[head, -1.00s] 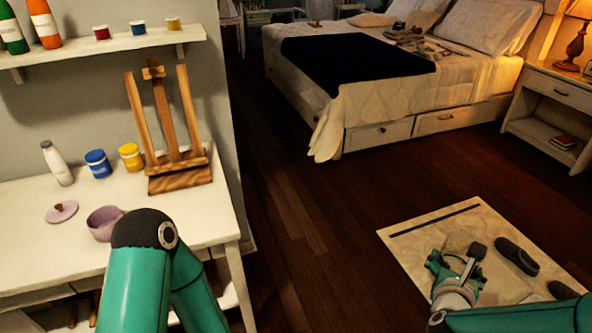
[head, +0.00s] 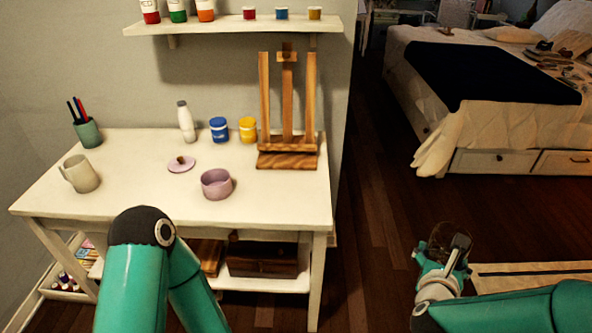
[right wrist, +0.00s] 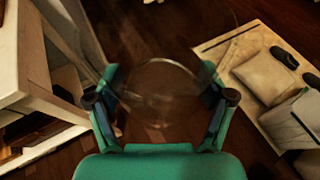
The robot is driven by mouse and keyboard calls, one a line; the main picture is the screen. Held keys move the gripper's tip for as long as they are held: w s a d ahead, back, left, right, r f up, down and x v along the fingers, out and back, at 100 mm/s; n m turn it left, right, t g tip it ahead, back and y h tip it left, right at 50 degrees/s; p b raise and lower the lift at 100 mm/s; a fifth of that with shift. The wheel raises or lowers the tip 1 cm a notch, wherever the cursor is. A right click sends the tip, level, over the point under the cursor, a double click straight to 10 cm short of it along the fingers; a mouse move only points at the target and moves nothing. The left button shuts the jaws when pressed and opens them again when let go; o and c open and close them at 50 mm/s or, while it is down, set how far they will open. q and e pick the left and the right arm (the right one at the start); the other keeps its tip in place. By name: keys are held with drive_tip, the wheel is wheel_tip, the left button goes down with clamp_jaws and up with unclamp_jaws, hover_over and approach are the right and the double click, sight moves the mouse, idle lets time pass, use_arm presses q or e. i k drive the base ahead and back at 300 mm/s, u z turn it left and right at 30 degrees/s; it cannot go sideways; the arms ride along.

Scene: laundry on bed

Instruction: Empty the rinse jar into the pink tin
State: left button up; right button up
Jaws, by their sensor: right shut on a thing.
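The pink tin (head: 216,186) stands open on the white desk, right of its lilac lid (head: 182,164), which lies flat with a knob on top. My right gripper (head: 442,262) is shut on the clear glass rinse jar (head: 446,240), held out over the dark floor to the right of the desk. In the right wrist view the see-through jar (right wrist: 165,85) sits between both fingers (right wrist: 160,105). How full it is I cannot tell. My left arm bends in front of the desk, and its gripper does not show.
The desk (head: 120,200) also bears a cream mug (head: 80,174), a pen cup (head: 88,133), a white bottle (head: 186,122), blue (head: 218,130) and yellow (head: 248,130) paint pots and a wooden easel (head: 287,110). A shelf (head: 235,25) hangs above. The desk's front right is clear.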

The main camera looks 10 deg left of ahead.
sight(216, 183)
drive_tip(key=u, duration=0.7)
drive_tip(key=i, duration=0.5)
drive_tip(key=u, duration=0.35)
